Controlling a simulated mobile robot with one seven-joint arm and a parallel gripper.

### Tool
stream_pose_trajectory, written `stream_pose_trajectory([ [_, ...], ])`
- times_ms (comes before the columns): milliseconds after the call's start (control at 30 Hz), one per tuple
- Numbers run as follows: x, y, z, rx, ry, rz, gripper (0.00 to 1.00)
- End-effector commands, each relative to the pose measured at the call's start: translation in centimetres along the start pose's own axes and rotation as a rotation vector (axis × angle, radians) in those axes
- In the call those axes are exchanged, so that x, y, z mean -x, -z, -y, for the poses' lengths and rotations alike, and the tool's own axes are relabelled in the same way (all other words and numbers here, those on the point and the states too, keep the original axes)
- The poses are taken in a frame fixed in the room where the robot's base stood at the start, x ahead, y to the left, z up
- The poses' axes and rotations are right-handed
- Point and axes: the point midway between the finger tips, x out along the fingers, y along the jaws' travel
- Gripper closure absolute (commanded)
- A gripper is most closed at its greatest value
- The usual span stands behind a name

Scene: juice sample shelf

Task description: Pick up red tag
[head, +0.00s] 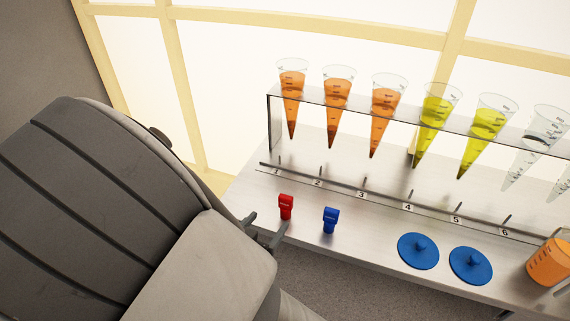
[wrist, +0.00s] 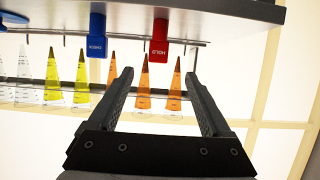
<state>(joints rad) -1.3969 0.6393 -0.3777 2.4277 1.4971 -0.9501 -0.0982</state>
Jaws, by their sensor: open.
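My gripper (head: 262,228) is just left of the red tag in the head view, partly hidden by my arm. In the wrist view my gripper (wrist: 158,78) is open, with nothing between its two fingers. The red tag appears apart from both fingers.
Cones of orange and yellow liquid hang in a clear rack (head: 310,99) behind. Two blue lids (head: 418,251) and an orange beaker (head: 548,264) stand farther right.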

Motion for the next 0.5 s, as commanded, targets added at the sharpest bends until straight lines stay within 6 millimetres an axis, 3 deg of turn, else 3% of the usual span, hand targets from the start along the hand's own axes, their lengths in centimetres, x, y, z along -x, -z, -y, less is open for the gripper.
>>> stream_pose_trajectory([
  [300,-7.3,-0.6,-0.1,-0.002,-0.004,0.001,0.18],
  [500,-10.2,-0.4,-0.1,-0.001,-0.001,0.003,0.18],
])
